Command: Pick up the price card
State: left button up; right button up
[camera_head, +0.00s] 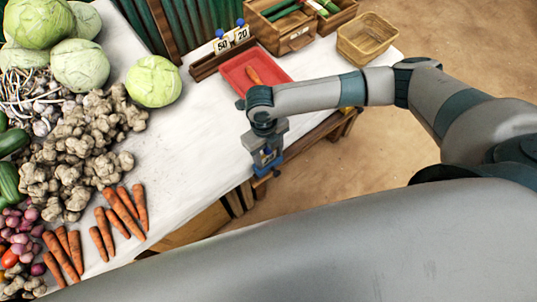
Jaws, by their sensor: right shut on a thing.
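Two white price cards with blue knobs on top, reading 50 (222,45) and 20 (242,34), stand in a dark wooden rack (208,67) at the back of the table. My right gripper (266,163) points down at the table's right edge, in front of the red tray and well apart from the rack. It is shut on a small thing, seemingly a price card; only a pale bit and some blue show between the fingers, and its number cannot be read. My left gripper is not in view.
A wooden box (268,38) and a wicker basket (368,55) are at the back right. Cabbages, ginger, carrots and onions fill the left. The white tabletop (185,135) is clear in the middle.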

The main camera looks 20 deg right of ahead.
aim_at(271, 152)
jog(key=shift+r+b, duration=0.3)
jog(key=shift+r, duration=0.25)
jog(key=r, duration=0.1)
jog(key=r+b, duration=0.1)
jog(key=r, duration=0.1)
jog(key=shift+s+d, duration=0.15)
jog(key=shift+s, duration=0.25)
jog(key=s+d+r+b, duration=0.2)
jog(key=s+d+r, duration=0.2)
jog(key=s, duration=0.6)
notch_tip(271, 152, up, 3)
jog(key=shift+f+b, duration=0.1)
jog(key=shift+b, duration=0.2)
jog(key=shift+r+p, duration=1.75)
jog(key=shift+p, duration=0.2)
